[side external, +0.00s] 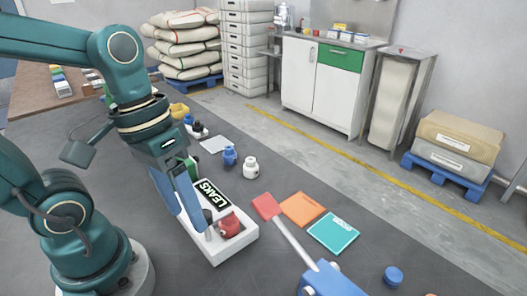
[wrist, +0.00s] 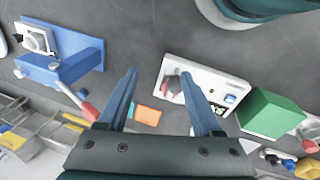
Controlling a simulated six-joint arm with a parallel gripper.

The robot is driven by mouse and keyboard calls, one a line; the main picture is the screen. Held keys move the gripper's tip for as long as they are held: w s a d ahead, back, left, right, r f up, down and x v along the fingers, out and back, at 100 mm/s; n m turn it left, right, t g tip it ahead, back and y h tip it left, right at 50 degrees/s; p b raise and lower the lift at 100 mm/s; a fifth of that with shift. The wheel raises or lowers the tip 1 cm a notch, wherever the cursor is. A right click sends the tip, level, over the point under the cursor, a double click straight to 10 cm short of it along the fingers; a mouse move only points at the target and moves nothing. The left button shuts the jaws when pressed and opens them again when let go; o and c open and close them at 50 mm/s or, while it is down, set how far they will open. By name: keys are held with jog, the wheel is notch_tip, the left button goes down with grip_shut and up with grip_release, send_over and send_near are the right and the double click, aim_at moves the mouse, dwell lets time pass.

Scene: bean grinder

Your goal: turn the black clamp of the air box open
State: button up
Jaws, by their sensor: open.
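My gripper (side external: 190,218) is open, its two blue fingers pointing down at the left edge of a white tray-like box (side external: 216,257) labelled LEAKS. A red part (side external: 231,225) sits on this box, with a small black part (side external: 207,215) beside it, partly behind the fingers. In the wrist view my gripper (wrist: 158,73) has its fingers apart with nothing between them; the white box (wrist: 208,68) shows beyond the right finger, which partly covers it. I cannot tell which part is the black clamp. A green box (wrist: 270,113) stands right of the white one; in the side view the arm mostly hides it.
A blue machine (side external: 331,281) with a red-ended lever (side external: 288,238) reaches in near the white box. An orange card (side external: 303,209) and a teal card (side external: 334,233) lie to the right.

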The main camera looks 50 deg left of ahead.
jog(key=w+a+r+m+g+y, duration=0.1)
jog(key=w+a+r+m+y, duration=0.1)
jog(key=a+y, duration=0.3)
jog(key=w+a+r+m+y, duration=0.1)
jog(key=w+a+m+y, duration=0.2)
jog(key=a, duration=0.7)
jog(key=shift+w+r+m+g+y, duration=0.15)
jog(key=shift+r+m+g+y, duration=0.25)
jog(key=shift+m+y, duration=0.65)
